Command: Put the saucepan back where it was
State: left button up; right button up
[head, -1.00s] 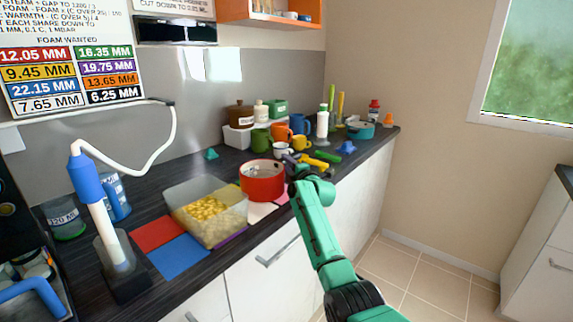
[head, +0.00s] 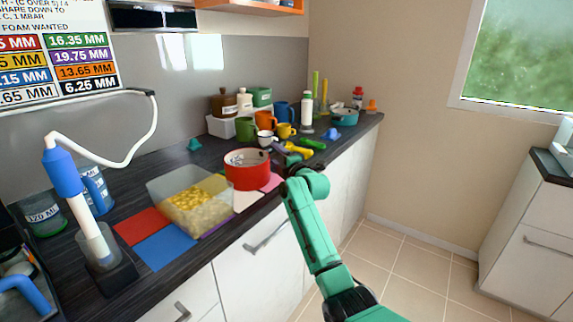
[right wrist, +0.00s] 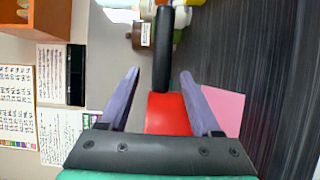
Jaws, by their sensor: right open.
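The red saucepan (head: 247,172) stands upright on the dark counter, just right of the clear bin. My right gripper (head: 288,168) is close beside it on its right, partly hidden by my own green wrist. In the right wrist view my right gripper (right wrist: 160,78) is open, with its two fingers spread apart. The saucepan's red body (right wrist: 167,115) shows between the fingers, and a black handle (right wrist: 162,50) lines up with the gap. I cannot tell whether a finger touches it. My left gripper is not in view.
A clear bin (head: 157,184) of yellow pieces and coloured squares, including a blue one (head: 165,248), lie left of the saucepan. Mugs, including a green one (head: 245,128), and bottles crowd behind it. A teal pot (head: 345,118) stands at the counter's far end. Floor is clear at right.

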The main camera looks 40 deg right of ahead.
jog(key=s, duration=0.4)
jog(key=s+a, duration=0.1)
jog(key=s, duration=0.2)
jog(key=shift+f+b, duration=0.1)
jog(key=shift+b, duration=0.2)
jog(key=shift+s+a, duration=0.15)
jog(key=shift+s, duration=0.35)
jog(key=shift+w, duration=0.1)
